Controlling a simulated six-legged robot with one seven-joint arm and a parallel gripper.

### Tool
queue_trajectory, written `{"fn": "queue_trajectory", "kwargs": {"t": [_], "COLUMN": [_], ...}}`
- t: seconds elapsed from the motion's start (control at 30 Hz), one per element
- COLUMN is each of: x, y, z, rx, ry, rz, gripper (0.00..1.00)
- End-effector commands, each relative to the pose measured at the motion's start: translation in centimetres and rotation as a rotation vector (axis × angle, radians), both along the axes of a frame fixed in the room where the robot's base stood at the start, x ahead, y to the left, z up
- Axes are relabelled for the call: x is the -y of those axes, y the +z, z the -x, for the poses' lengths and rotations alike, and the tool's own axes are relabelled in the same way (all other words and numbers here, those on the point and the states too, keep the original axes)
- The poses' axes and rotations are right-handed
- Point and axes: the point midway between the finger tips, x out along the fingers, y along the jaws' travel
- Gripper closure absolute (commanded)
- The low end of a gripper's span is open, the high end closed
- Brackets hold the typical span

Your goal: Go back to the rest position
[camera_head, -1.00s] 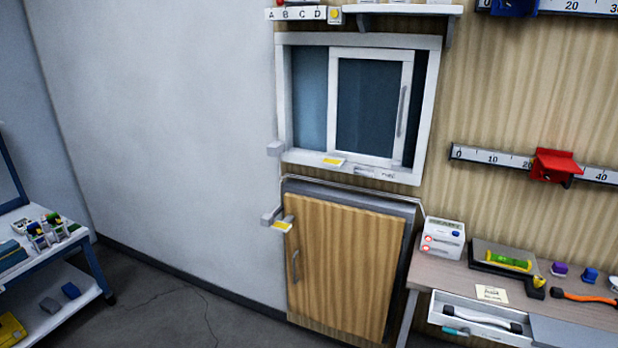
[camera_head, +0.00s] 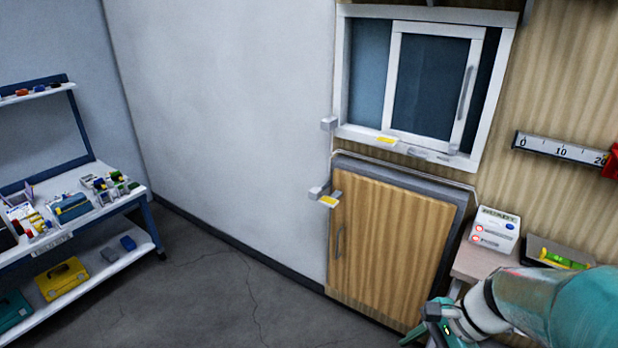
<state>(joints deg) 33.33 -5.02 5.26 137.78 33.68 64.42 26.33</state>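My arm, teal and white, comes into the lower right of the head view, in front of the desk's left end. I see no object held there.
The wooden cabinet door (camera_head: 392,255) is closed under a sliding window (camera_head: 430,85). A desk (camera_head: 468,262) with a white box (camera_head: 495,230) stands at right. A shelf cart (camera_head: 100,272) with boxes stands left. The floor (camera_head: 220,285) between is clear.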

Motion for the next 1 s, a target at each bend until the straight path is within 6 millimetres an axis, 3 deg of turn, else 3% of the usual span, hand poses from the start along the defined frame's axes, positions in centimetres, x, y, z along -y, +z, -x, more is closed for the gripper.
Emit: {"fn": "queue_trajectory", "kwargs": {"t": [0.5, 0.7, 1.0], "x": [-4.1, -4.5, -4.5], "y": [10.4, 12.6, 12.7], "z": [2.9, 3.4, 3.4], "rx": [0.599, 0.709, 0.714], "ry": [0.957, 1.108, 1.119], "rz": [0.695, 0.818, 0.827], "gripper": [0.63, 0.63, 0.63]}}
